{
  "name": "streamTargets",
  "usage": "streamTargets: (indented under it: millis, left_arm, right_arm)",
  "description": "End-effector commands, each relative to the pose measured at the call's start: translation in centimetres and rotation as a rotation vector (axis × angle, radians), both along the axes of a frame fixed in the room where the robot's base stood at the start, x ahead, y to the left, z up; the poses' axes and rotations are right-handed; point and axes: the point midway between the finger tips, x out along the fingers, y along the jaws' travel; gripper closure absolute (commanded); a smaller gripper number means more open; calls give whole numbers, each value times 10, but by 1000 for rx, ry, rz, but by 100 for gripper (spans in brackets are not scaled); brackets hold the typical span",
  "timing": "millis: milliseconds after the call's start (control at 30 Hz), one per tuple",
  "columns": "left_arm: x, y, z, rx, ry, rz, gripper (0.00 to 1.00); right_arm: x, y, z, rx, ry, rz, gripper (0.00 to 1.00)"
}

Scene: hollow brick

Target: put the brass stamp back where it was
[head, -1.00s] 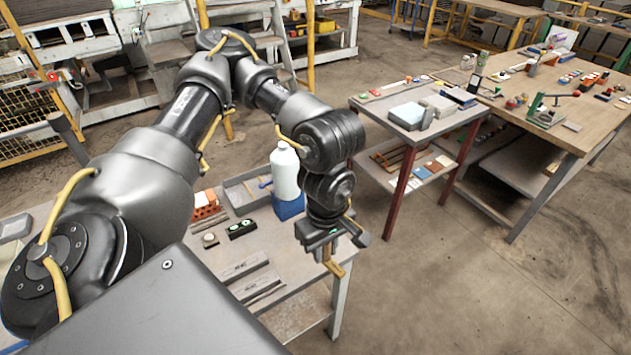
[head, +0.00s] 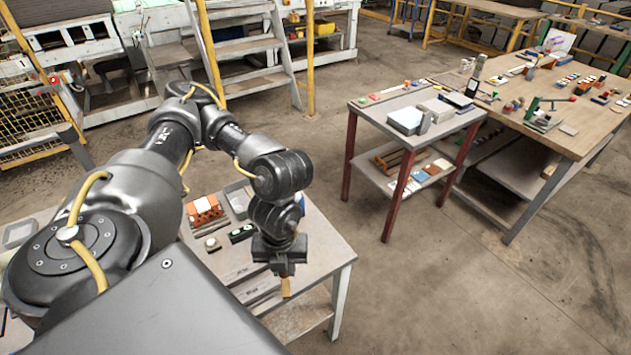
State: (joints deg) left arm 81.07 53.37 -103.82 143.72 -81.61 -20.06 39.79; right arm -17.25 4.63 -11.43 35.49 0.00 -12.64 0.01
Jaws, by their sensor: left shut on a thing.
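My left gripper (head: 281,271) points down over the right part of the near table (head: 325,240). It is shut on a small tan-gold piece (head: 286,287), which looks like the brass stamp. Only the lower end of that piece shows under the jaws; the rest is hidden by the gripper. I cannot tell for sure whether its end touches the tabletop. My right gripper is not in view.
On the near table are an orange hollow brick (head: 204,211), a dark case with green tops (head: 241,233), a grey tray (head: 238,199) and grey bars (head: 247,272). The table's right side is bare. A red-legged table (head: 372,104) and a wooden workbench (head: 560,125) stand beyond.

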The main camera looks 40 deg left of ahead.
Motion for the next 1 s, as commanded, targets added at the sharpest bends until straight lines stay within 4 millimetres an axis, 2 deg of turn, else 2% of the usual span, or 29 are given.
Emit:
streamTargets:
  millis: [167, 267, 367, 467, 667, 700, 800, 1000]
  left_arm:
    - [0, 1, -1, 1, -1, 33, 91]
    - [7, 2, -8, 2, -2, 34, 91]
    - [21, 5, -19, 2, -6, 36, 91]
    - [42, 9, -18, 4, 0, 40, 91]
    - [91, 17, -38, 4, 0, 37, 91]
    - [97, 18, -48, 4, 3, 35, 91]
    - [112, 20, -68, 4, 3, 33, 91]
    - [130, 23, -90, 2, 1, 30, 91]
  right_arm:
    - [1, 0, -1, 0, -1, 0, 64]
    - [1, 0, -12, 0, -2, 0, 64]
    - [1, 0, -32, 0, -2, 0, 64]
    - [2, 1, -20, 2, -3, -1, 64]
    - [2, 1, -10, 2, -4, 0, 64]
    - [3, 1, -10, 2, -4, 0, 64]
    - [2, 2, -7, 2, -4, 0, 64]
    - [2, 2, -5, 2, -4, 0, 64]
